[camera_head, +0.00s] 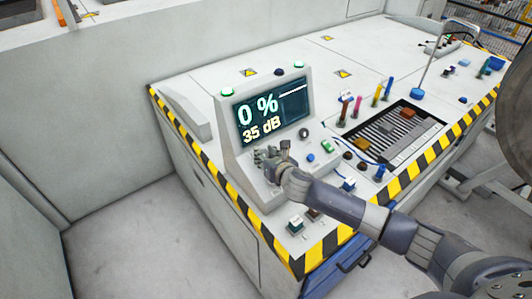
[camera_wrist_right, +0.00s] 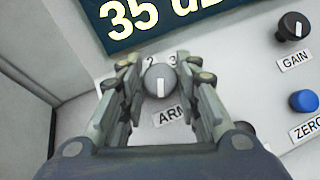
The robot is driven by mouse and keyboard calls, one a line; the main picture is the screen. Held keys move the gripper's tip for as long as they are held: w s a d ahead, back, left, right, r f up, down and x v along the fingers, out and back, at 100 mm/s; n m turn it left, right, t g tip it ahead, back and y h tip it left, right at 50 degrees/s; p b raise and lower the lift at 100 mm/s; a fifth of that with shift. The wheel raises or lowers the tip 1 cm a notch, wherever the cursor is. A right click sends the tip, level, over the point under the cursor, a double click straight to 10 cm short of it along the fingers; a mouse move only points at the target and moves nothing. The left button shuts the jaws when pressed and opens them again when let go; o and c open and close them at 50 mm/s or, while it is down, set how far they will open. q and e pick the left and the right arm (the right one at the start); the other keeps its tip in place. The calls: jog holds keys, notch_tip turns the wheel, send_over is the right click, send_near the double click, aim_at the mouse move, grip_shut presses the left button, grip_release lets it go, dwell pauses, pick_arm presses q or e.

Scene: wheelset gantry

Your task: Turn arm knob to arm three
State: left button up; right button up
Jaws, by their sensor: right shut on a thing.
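The arm knob (camera_wrist_right: 159,80) is a round grey knob with a white pointer line, on the sloped panel below the display. The pointer stands about upright in the right wrist view, toward the gap between the printed 2 and 3. A label below is partly covered and reads "AR...". My right gripper (camera_wrist_right: 161,70) has its fingers on both sides of the knob and is shut on it. In the head view my right gripper (camera_head: 272,160) is at the panel and hides the knob. My left gripper is not in view.
The display (camera_head: 272,108) reads 0 % and 35 dB. A black gain knob (camera_wrist_right: 292,27) and a blue zero button (camera_wrist_right: 303,101) lie to the right of my gripper. Colored upright markers (camera_head: 377,95) and a dark grated tray (camera_head: 378,139) are farther right on the bench.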

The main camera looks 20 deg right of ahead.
jog(key=m+h+p, duration=0.1)
jog(key=m, duration=0.1)
jog(key=m+g+h+p, duration=0.1)
jog(key=m+h, duration=0.1)
jog(key=m+h+p, duration=0.1)
jog(key=m, duration=0.1)
jog(key=shift+a+r+m+g+h, duration=0.2)
jog(key=shift+a+m+g+h, duration=0.1)
jog(key=m+g+h, duration=0.1)
jog(key=m, duration=0.1)
jog(key=m+g+h+p, duration=0.1)
jog(key=shift+w+a+m, duration=0.1)
jog(key=shift+w+m, duration=0.05)
jog(key=shift+m, duration=0.25)
jog(key=shift+m+g+h, duration=0.5)
jog(key=shift+m+g, duration=0.1)
jog(key=shift+m, duration=0.6)
jog(key=shift+w+f+m+g+h, duration=0.1)
jog(key=shift+m+g+h, duration=0.2)
jog(key=shift+m+g, duration=0.75)
jog(key=shift+m, duration=0.35)
jog(key=o, duration=1)
jog(key=shift+a, duration=0.1)
